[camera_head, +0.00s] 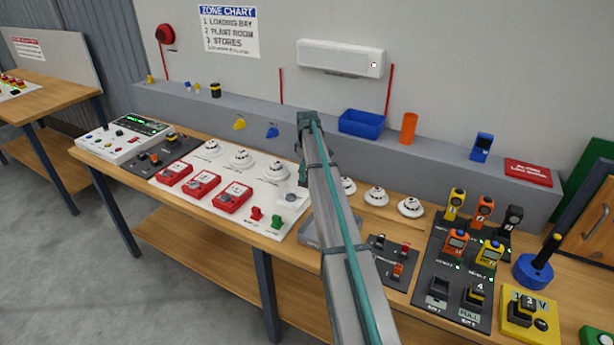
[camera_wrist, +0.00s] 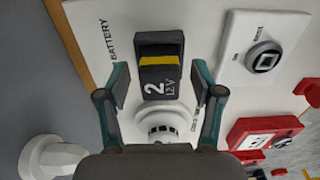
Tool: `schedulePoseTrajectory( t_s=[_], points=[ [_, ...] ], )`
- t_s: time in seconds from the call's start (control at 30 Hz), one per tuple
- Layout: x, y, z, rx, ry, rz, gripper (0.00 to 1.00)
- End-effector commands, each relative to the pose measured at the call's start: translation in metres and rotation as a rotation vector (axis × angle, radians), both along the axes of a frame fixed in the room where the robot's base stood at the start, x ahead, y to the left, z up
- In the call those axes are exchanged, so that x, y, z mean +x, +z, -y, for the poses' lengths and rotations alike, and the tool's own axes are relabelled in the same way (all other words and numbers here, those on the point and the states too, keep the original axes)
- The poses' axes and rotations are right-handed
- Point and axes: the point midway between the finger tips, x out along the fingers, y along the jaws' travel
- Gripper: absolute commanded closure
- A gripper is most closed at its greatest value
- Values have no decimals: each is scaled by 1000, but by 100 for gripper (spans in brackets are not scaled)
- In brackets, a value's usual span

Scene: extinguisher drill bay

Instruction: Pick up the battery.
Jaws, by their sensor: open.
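In the wrist view, a battery (camera_wrist: 160,82) marked "2 12V", dark with a yellow stripe, sits at a dark holder (camera_wrist: 160,40) on a white panel beside the printed word BATTERY. My gripper (camera_wrist: 159,78) is open, with one finger on each side of the battery and a visible gap at each side. Contact cannot be made out. In the head view my arm covers this part of the bench, so the battery is hidden there.
A round white detector (camera_wrist: 160,122) lies close below the battery in the wrist view, and a key switch (camera_wrist: 264,58) is to its right. A red call point (camera_wrist: 262,132) is at lower right. In the head view, a dark charger board (camera_head: 440,275) stands at right.

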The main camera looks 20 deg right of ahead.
Motion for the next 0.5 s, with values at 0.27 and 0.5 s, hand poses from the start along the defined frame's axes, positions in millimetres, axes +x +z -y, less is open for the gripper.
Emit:
schedulePoseTrajectory(
  t_s=[0.27, 0.5],
  points=[
    [0, 0, 0, 0, 0, 0, 57],
    [0, 0, 0, 0, 0, 0, 97]
  ],
)
